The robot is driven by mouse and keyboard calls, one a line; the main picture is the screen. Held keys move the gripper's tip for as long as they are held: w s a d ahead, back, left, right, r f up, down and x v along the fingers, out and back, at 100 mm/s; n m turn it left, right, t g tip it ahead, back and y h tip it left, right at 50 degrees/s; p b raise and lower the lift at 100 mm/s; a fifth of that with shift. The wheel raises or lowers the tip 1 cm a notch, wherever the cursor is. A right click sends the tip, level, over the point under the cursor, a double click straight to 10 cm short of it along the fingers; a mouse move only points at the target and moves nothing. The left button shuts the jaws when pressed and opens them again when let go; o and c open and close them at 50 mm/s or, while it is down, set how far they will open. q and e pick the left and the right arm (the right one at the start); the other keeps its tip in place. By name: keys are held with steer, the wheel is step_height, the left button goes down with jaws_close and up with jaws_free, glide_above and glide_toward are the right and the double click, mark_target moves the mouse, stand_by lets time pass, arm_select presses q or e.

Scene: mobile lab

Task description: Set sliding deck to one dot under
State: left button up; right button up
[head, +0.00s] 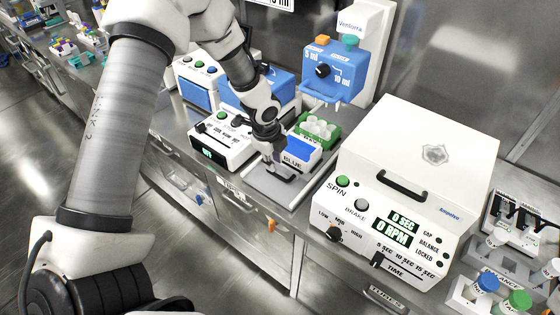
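The sliding deck (262,182) is a grey metal plate below the blue dispenser head (331,72). A dark handle (284,178) is at the deck's front. My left gripper (275,166) points down at the handle, just above or touching it; I cannot tell which. Its fingers are small and partly merged with the handle, so their opening is unclear. The dots of the deck are not readable. My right gripper is out of view.
A large white centrifuge (410,185) with SPIN and BRAKE buttons stands close to the right of the deck. A white box with a green display (222,140) stands close on the left. Racks with capped tubes (500,290) are at the far right.

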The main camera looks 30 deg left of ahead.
mark_target(276, 174)
arm_select(q)
steer(key=f, duration=0.2)
steer(key=shift+s+f, duration=0.4)
steer(key=w+f, duration=0.2)
steer(key=shift+f, duration=0.4)
steer(key=shift+s+r, duration=0.4)
steer(key=shift+s, duration=0.05)
jaws_close()
steer(key=shift+w+f, duration=0.1)
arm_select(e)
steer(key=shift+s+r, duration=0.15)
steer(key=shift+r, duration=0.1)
